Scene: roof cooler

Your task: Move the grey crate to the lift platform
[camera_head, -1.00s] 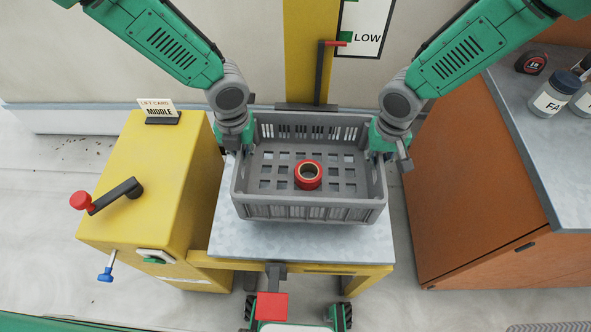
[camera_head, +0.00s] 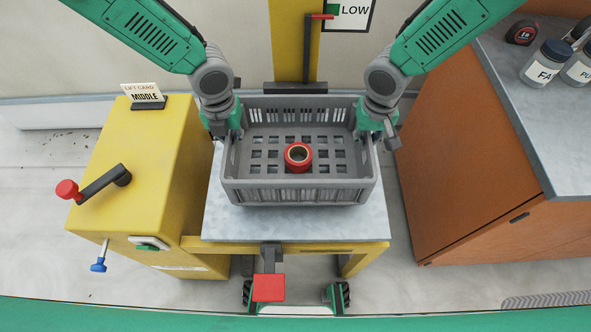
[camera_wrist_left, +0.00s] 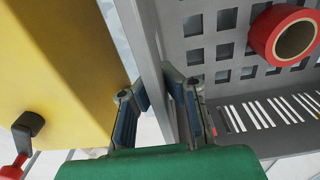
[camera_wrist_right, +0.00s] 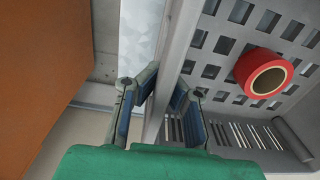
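The grey crate (camera_head: 300,192) is over the lift platform (camera_head: 300,224), level and inside its visible edges; I cannot tell whether its base touches the plate. A red tape roll (camera_head: 299,157) lies in it and also shows in both wrist views. My left gripper (camera_wrist_left: 156,85) has its fingers on either side of the crate's left wall (camera_wrist_left: 150,45), shut on it. My right gripper (camera_wrist_right: 163,84) is likewise shut on the right wall (camera_wrist_right: 178,40). In the head view my left gripper (camera_head: 226,128) and right gripper (camera_head: 374,130) are partly hidden by my wrists.
A yellow lift housing (camera_head: 135,195) with a red-knobbed crank (camera_head: 95,186) and a card reading MIDDLE (camera_head: 145,95) stands on the left. A red pedal (camera_head: 268,288) is in front. An orange cabinet (camera_head: 465,170) with jars stands close on the right. A post stands behind.

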